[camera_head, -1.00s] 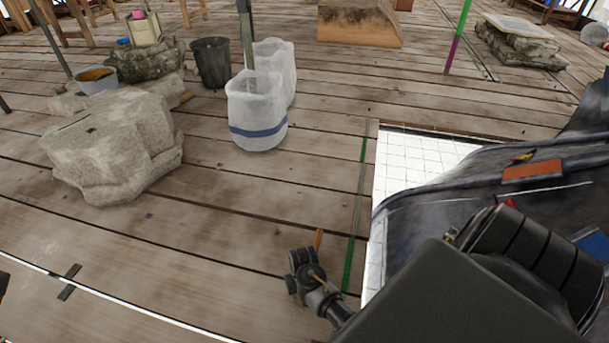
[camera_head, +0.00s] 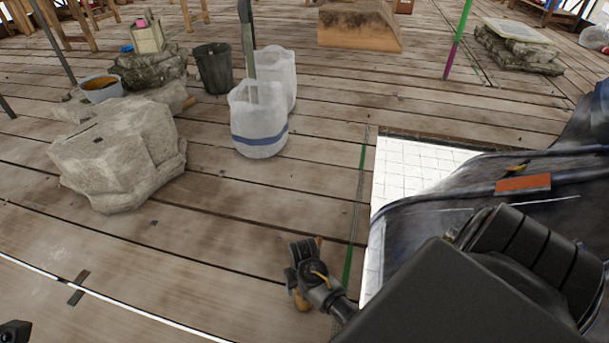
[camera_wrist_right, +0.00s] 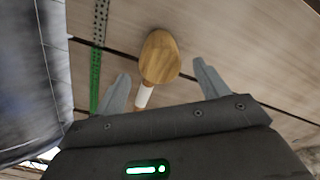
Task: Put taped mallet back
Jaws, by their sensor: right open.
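A wooden mallet (camera_wrist_right: 160,58) with a white-taped handle (camera_wrist_right: 144,96) lies on the plank deck in the right wrist view. My right gripper (camera_wrist_right: 161,68) is open, its two grey fingers apart on either side of the mallet; I see no contact. In the head view the right gripper (camera_head: 298,275) is low over the deck and hides most of the mallet; a bit of its wood (camera_head: 301,300) shows below the gripper. A dark part at the bottom left corner (camera_head: 14,333) seems to be my left gripper, mostly cut off.
White bags (camera_head: 258,120) with a blue band, a dark bucket (camera_head: 213,68) and a pale stone block (camera_head: 118,155) stand ahead on the left. The middle deck is clear.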

